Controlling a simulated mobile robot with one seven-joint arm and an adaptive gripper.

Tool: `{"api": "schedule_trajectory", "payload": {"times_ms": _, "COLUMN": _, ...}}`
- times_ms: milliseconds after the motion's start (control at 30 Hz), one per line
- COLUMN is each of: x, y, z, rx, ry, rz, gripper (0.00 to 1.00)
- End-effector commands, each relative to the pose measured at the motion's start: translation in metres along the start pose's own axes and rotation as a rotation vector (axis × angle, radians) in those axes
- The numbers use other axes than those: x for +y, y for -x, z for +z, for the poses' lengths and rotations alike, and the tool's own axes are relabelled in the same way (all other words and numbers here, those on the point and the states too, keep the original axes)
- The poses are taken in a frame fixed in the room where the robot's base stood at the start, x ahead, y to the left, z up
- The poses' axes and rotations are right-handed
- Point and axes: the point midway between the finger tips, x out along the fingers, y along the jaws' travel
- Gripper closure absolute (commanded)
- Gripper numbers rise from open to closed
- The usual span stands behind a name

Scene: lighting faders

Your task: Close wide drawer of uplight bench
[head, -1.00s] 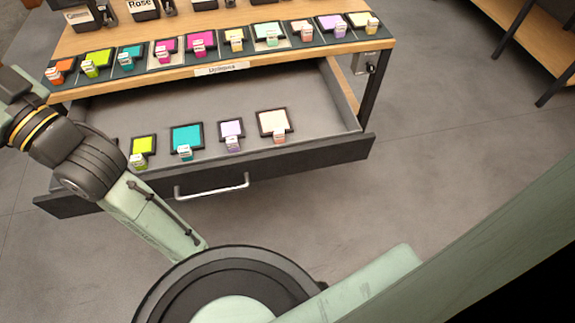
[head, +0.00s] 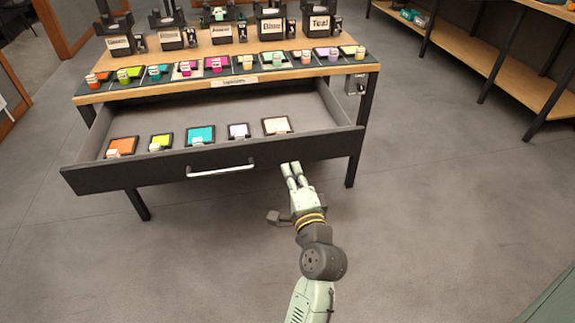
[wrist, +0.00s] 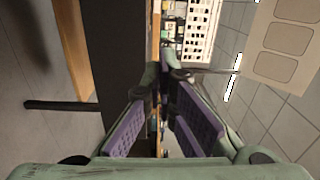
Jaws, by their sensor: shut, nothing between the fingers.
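The wide drawer (head: 120,177) of the uplight bench (head: 150,92) stands pulled out, with colored filter squares lying inside. Its dark front carries a silver bar handle (head: 220,171). My gripper (head: 291,168) is shut and empty, right of the handle, with its fingertips close to the drawer front's lower edge. I cannot tell whether they touch it. In the wrist view, the purple-padded fingers (wrist: 163,75) come together at their tips beside a dark panel.
Colored filters with small tags line the bench top, with labelled black fixtures (head: 270,25) behind. A dark bench leg (head: 360,130) stands right of my gripper. A wooden shelf unit (head: 470,65) is at the far right. The grey floor between is clear.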

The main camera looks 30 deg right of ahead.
Motion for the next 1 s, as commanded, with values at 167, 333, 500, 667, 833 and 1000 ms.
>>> {"api": "schedule_trajectory", "payload": {"times_ms": 167, "x": 0.017, "y": 0.009, "z": -0.017, "rx": 0.028, "ry": -0.048, "rz": 0.025, "gripper": 1.00}}
{"api": "schedule_trajectory", "payload": {"times_ms": 333, "x": 0.015, "y": -0.010, "z": -0.017, "rx": 0.027, "ry": -0.048, "rz": 0.025, "gripper": 1.00}}
{"api": "schedule_trajectory", "payload": {"times_ms": 500, "x": 0.015, "y": -0.045, "z": -0.018, "rx": 0.026, "ry": -0.047, "rz": 0.025, "gripper": 1.00}}
{"api": "schedule_trajectory", "payload": {"times_ms": 667, "x": 0.016, "y": -0.080, "z": -0.019, "rx": 0.027, "ry": -0.047, "rz": 0.025, "gripper": 1.00}}
{"api": "schedule_trajectory", "payload": {"times_ms": 833, "x": 0.017, "y": -0.108, "z": -0.020, "rx": 0.028, "ry": -0.047, "rz": 0.025, "gripper": 1.00}}
{"api": "schedule_trajectory", "payload": {"times_ms": 1000, "x": 0.019, "y": -0.124, "z": -0.020, "rx": 0.029, "ry": -0.047, "rz": 0.025, "gripper": 1.00}}
